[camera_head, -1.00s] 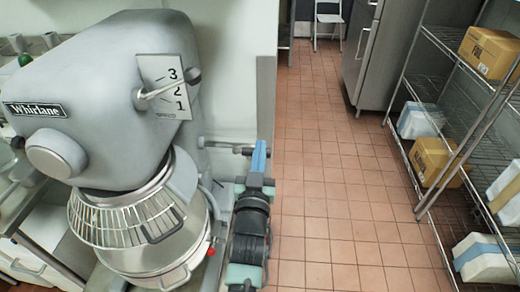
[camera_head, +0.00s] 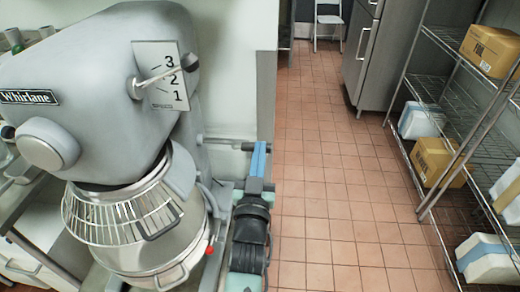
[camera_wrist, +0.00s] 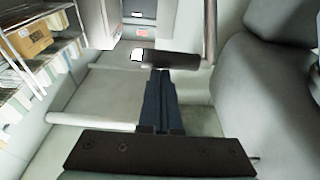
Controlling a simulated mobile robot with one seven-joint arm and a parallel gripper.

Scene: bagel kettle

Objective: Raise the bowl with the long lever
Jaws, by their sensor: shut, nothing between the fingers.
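The grey mixer (camera_head: 95,85) stands at the left in the head view. Its steel bowl (camera_head: 150,258) sits under the wire guard (camera_head: 125,212). The long lever (camera_head: 222,144) is a thin rod sticking out rightward from behind the mixer, roughly level, with a dark end by my fingers. My gripper (camera_head: 259,150), with blue fingers, is shut and empty at the lever's outer end. In the wrist view my fingers (camera_wrist: 160,76) point at a dark bar, seemingly the lever's grip (camera_wrist: 170,60), just past the tips. I cannot tell whether they touch.
A short gear lever on the number plate (camera_head: 163,75) juts from the mixer's side. A wire shelf rack (camera_head: 440,120) with boxes stands at the right. The tiled floor (camera_head: 330,190) between is clear. A steel cabinet (camera_head: 370,60) and a chair (camera_head: 329,18) stand at the back.

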